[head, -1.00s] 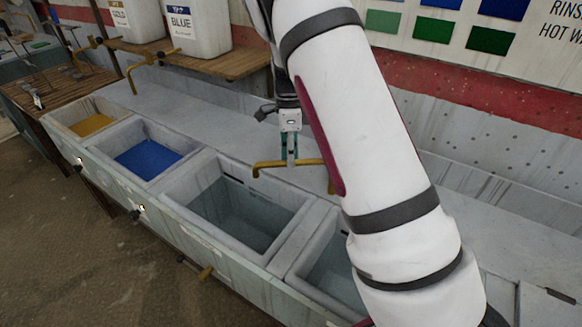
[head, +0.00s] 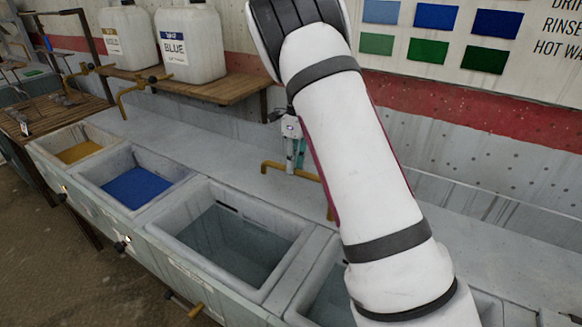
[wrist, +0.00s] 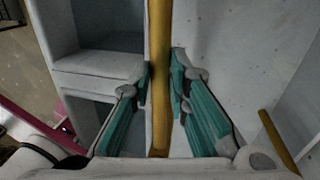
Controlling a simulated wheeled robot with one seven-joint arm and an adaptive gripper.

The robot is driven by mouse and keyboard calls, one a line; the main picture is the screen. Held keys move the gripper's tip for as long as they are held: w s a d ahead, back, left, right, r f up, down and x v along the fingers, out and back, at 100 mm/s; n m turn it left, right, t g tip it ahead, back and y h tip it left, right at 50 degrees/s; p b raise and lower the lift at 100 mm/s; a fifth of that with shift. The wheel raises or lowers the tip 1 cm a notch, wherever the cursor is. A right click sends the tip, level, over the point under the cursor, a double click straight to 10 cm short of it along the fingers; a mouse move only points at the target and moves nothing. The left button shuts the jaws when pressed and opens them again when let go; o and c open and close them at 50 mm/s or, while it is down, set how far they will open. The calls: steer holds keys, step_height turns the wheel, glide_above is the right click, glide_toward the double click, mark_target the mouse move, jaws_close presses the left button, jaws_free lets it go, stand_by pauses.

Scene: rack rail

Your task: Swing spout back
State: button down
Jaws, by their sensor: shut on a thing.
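The brass spout (head: 310,177) is a bent tube above the ledge behind the basins. Its arm lies roughly along the back edge of the grey basin (head: 228,242), with a short bent end at the left and a downward leg at the right, partly behind my arm. My gripper (head: 291,168) reaches down onto the spout's left part. In the wrist view, the teal fingers of my gripper (wrist: 162,76) stand on either side of the spout (wrist: 160,50), closed on it. The spout's right joint is hidden by my arm.
A basin with blue liquid (head: 138,187) and one with yellow (head: 80,152) stand to the left. White jugs (head: 190,45) sit on a wooden shelf (head: 225,90) behind. Another brass spout (head: 130,92) stands on the ledge. The wall (head: 480,160) is close behind.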

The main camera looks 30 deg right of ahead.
stand_by(0.4)
steer(key=c, duration=1.5)
jaws_free()
steer(key=shift+d, duration=0.1)
steer(key=shift+c, duration=0.2)
step_height(320, 180, up, 12)
steer(key=w+d, duration=0.1)
steer(key=d, duration=0.1)
steer(key=shift+w, duration=0.2)
steer(key=shift+a, duration=0.1)
